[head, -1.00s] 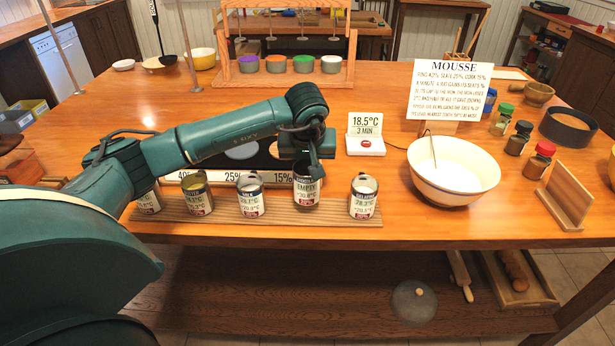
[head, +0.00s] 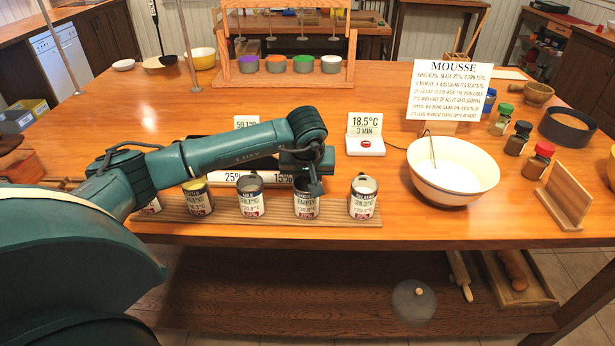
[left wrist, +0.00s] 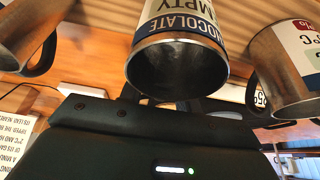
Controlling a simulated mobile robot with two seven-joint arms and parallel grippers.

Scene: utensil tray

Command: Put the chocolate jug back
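The chocolate jug (head: 306,203) is a metal can with a white label reading EMPTY. It stands upright in the row of jugs on the ribbed mat (head: 330,222), its base level with its neighbours. My left gripper (head: 315,188) is at the jug's rim and near side and appears shut on it; the fingertips are mostly hidden. In the left wrist view the jug (left wrist: 178,62) fills the top middle, its label reading CHOCOLATE and EMPTY, and its open mouth faces the camera. My right gripper is not in view.
Labelled jugs stand close on both sides, one at the right (head: 363,197) and one at the left (head: 250,196). A large cream bowl (head: 470,190) stands further right. A display with a red button (head: 366,142) is behind the row. The table's front edge is just before the mat.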

